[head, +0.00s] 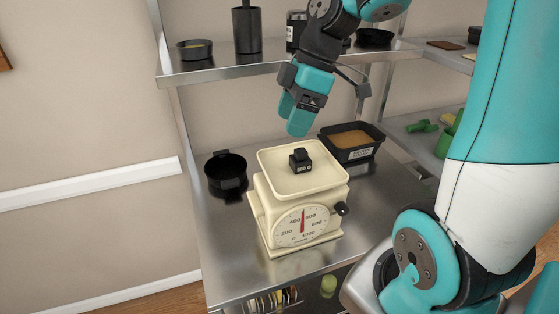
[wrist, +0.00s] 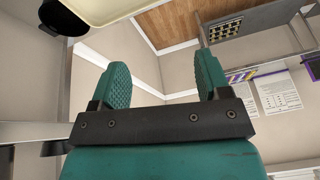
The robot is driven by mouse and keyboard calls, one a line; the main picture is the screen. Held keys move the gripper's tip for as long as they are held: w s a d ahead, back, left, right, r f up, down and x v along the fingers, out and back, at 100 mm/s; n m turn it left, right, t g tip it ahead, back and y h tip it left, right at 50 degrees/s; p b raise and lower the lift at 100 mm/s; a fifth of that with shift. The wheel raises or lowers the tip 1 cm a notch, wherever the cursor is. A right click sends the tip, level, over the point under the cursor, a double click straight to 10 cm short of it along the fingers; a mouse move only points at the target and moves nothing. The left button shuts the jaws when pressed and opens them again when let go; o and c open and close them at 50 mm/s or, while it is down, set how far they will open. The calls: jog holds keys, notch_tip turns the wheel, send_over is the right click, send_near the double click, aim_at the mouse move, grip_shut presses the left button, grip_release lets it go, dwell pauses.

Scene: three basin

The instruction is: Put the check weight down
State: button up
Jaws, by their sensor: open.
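The check weight (head: 300,160) is a small black block with a knob on top. It stands upright on the square cream pan (head: 275,178) of the kitchen scale (head: 303,228). The scale's red needle points nearly straight up on the dial. My gripper (head: 296,122) is above and behind the pan in the head view, apart from the weight. In the wrist view its two teal fingers (wrist: 162,85) are spread wide with nothing between them. The weight does not show in the wrist view, where a cream edge, likely the pan, is at the top left.
A black round pan (head: 226,172) stands left of the scale on the steel table (head: 225,262). A black tub with tan contents (head: 352,141) stands behind it at right. A steel shelf (head: 225,72) with several containers is above, close to my arm. The table's front left is clear.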

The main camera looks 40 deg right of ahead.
jog(key=s+a+m+g, duration=0.1)
jog(key=s+a+m, duration=0.4)
jog(key=s+a, duration=0.9)
jog(key=shift+a+m, duration=0.4)
jog(key=shift+a, duration=0.65)
jog(key=shift+w, duration=0.1)
notch_tip(320, 180, down, 5)
jog(key=b, duration=0.4)
jog(key=shift+r+b, duration=0.15)
jog(key=shift+b, duration=0.2)
jog(key=shift+c, duration=0.2)
